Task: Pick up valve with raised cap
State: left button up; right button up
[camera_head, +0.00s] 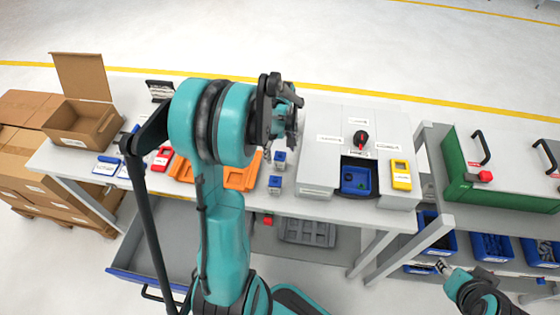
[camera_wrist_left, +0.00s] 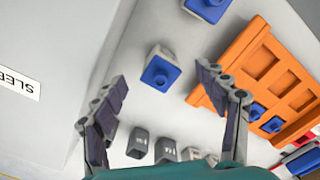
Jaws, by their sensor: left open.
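Two small grey-and-white valves with blue caps stand on the table between the orange tray and the grey control box. In the head view, one valve (camera_head: 280,157) is farther back and the other valve (camera_head: 274,184) is nearer the front. In the left wrist view, one valve (camera_wrist_left: 160,71) lies between and beyond my open, empty fingers, and the other valve (camera_wrist_left: 207,8) is cut by the top edge. I cannot tell which cap is raised. My left gripper (camera_head: 290,118) is above the table; its fingers also show in the wrist view (camera_wrist_left: 160,88). My right gripper (camera_head: 443,266) is low at the right.
The orange tray (camera_wrist_left: 262,62) holds blue-topped pieces. The grey control box (camera_head: 318,165) has a red-and-black knob (camera_head: 361,138), a blue bin (camera_head: 356,180) and a yellow device (camera_head: 401,174). A cardboard box (camera_head: 82,122) stands at the left. A green case (camera_head: 460,168) stands at the right.

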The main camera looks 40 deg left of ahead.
aim_at(280, 159)
pick_arm(q)
jog(key=shift+f, duration=0.55)
jog(key=f+b, duration=0.1)
jog(key=f, duration=0.2)
jog(key=shift+a+f+b, duration=0.2)
jog(key=shift+f+b, duration=0.1)
jog(key=shift+b, duration=0.1)
jog(key=shift+w+f, duration=0.1)
jog(key=shift+f, duration=0.35)
jog(key=shift+r, duration=0.1)
jog(key=shift+c, duration=1)
jog(key=c, duration=1.1)
